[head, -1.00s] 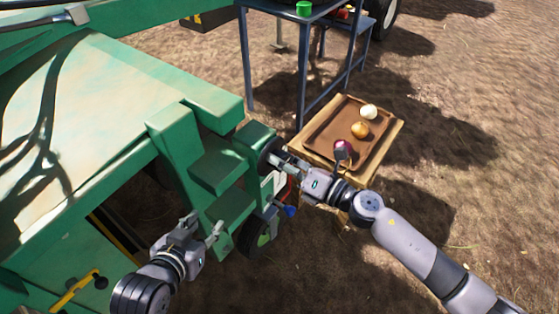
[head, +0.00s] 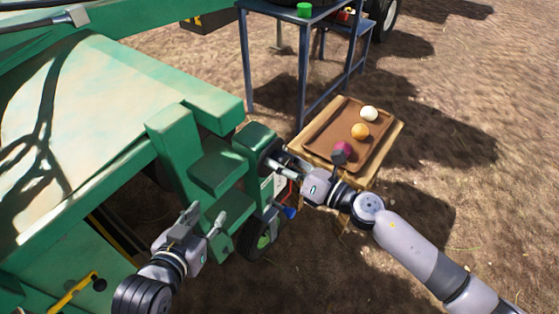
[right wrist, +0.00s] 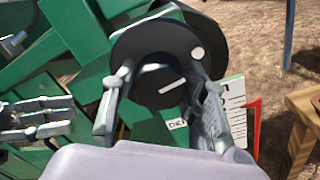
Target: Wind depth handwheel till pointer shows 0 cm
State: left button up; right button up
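The depth handwheel (right wrist: 151,40) is a black disc with a dark hub and a pale mark, on the green machine. It shows edge-on in the head view (head: 268,150). My right gripper (right wrist: 160,70) has its fingers apart, one on each side of the hub; I cannot tell whether they touch it. It also shows in the head view (head: 284,168). A white scale (right wrist: 233,95) with black ticks stands right of the wheel, with a red part (right wrist: 254,122) beside it. The reading is not legible. My left gripper (head: 205,220) is open and empty beside the machine.
A wooden stand with a brown tray (head: 340,118) holding onions is right of the wheel. A blue metal table (head: 247,60) stands behind. A blue knob (head: 290,212) and a tyre (head: 258,238) sit below the wheel. Bare ground lies to the right.

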jog(key=o, duration=0.4)
jog(key=v, duration=1.2)
